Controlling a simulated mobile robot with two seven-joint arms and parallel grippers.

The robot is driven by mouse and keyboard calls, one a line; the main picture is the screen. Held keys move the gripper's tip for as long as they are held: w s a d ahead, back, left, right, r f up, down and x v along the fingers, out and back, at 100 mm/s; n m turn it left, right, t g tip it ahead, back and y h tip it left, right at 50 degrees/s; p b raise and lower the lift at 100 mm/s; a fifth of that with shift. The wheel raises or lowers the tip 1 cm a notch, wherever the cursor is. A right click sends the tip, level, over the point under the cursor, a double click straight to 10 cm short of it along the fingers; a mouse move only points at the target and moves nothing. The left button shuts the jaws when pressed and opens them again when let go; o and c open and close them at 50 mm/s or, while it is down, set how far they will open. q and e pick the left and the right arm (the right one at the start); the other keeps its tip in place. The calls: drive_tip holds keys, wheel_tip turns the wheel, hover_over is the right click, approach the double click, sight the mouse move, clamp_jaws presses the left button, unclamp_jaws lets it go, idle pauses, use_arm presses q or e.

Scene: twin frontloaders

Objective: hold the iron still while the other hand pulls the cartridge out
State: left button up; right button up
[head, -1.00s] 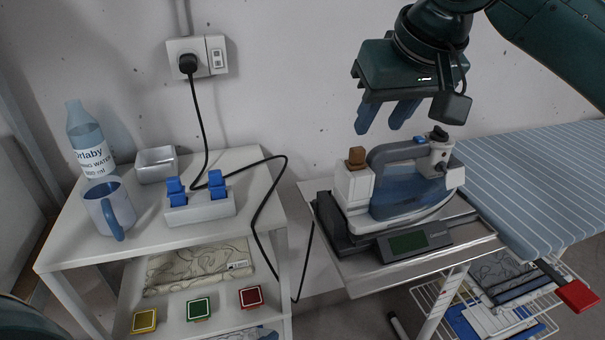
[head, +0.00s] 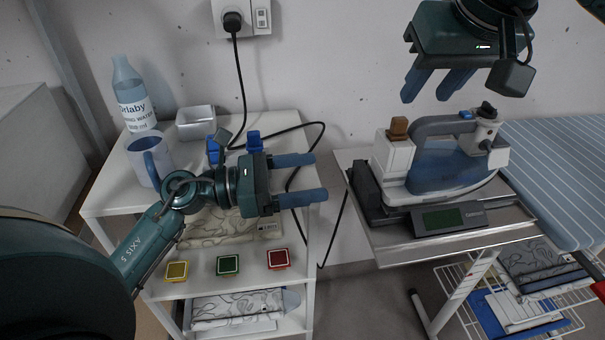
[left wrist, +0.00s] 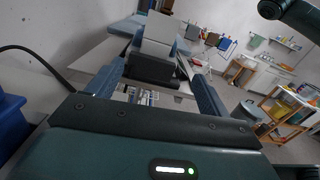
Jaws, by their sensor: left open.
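The iron (head: 447,166), with a blue-tinted body and grey handle, sits on its dark base at the board's end. A white block (head: 393,156) with a brown tab (head: 398,127) on top, apparently the cartridge, is seated at its left end. My left gripper (head: 319,176) is open and empty, left of the iron and apart from it, its fingers pointing right. In the left wrist view a pale block over a dark base (left wrist: 152,68) shows beyond the spread fingers (left wrist: 154,92). My right gripper (head: 424,98) is open above the iron, fingers pointing down, touching nothing.
A white shelf unit (head: 100,204) on the left bears a mug (head: 150,157), a bottle (head: 133,95), a metal tin (head: 196,122) and a blue-switched power block. A black cord (head: 324,132) hangs between shelf and iron. The striped board (head: 555,165) extends right.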

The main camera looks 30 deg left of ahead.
sight(377, 168)
use_arm(q)
drive_tip(key=shift+m, duration=0.4)
drive_tip(key=x, duration=1.3)
drive_tip(key=shift+w+a+f, duration=0.15)
drive_tip(key=shift+w+f, duration=0.05)
drive_tip(key=shift+f, duration=0.15)
drive_tip(key=shift+c, duration=0.2)
